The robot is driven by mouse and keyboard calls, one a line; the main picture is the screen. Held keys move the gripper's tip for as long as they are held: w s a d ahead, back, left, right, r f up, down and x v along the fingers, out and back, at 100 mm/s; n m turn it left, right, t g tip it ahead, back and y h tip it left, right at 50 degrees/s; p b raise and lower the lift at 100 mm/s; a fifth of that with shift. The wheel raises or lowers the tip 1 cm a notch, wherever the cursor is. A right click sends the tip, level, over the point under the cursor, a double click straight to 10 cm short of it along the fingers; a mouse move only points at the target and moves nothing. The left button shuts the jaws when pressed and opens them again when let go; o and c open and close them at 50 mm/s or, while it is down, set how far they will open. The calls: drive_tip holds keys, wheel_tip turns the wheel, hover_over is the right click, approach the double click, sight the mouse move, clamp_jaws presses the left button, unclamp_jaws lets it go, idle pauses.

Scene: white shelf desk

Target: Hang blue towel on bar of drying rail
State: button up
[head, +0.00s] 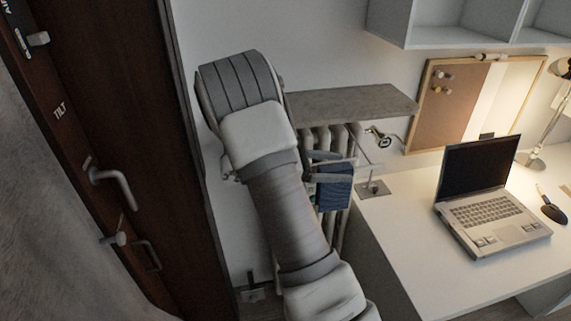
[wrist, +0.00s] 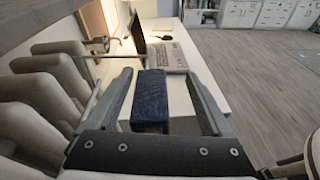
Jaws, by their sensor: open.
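The blue towel (head: 335,188) hangs in front of the radiator, left of the desk. In the wrist view the towel (wrist: 150,97) lies between the two spread fingers of my gripper (wrist: 157,78), with gaps at its sides. My gripper (head: 331,168) is open and close around the towel, not clamped on it. Thin metal bars of the drying rail (head: 366,156) show beside the towel, near the radiator. I cannot tell whether the towel rests on a bar; its upper part is partly hidden by my fingers in the head view.
A radiator (head: 341,133) stands behind the towel under a grey shelf (head: 350,103). The white desk (head: 405,225) with a laptop (head: 490,205) lies to the right. A dark door (head: 110,130) stands at left. Open floor (wrist: 270,90) shows at right in the wrist view.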

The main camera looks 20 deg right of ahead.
drive_tip(key=shift+n+t, duration=0.5)
drive_tip(key=shift+n, duration=0.1)
drive_tip(key=w+a, duration=0.1)
drive_tip(key=a, duration=0.2)
drive_tip(key=w+a, duration=0.1)
drive_tip(key=a, duration=0.3)
drive_tip(key=w+a+f, duration=0.1)
drive_tip(key=a, duration=0.3)
drive_tip(key=shift+w+f, duration=0.1)
drive_tip(key=shift+w, duration=0.2)
drive_tip(key=a+r, duration=0.4)
drive_tip(key=s+a+r+m+t+y, duration=0.3)
drive_tip(key=s+m+y, duration=0.2)
drive_tip(key=s, duration=0.2)
drive_tip(key=s+a+r+m+t+y, duration=0.3)
drive_tip(key=s+a+m+y, duration=0.1)
drive_tip(key=s, duration=0.3)
drive_tip(key=s+a+r+m+t+y, duration=0.2)
drive_tip(key=s+a+r+m+y, duration=0.1)
drive_tip(key=s, duration=0.5)
drive_tip(key=a+m+y, duration=0.1)
drive_tip(key=m+y, duration=0.1)
drive_tip(key=y, duration=0.1)
drive_tip(key=shift+r+m+t, duration=0.3)
drive_tip(key=shift+t, duration=0.1)
drive_tip(key=shift+a, duration=0.1)
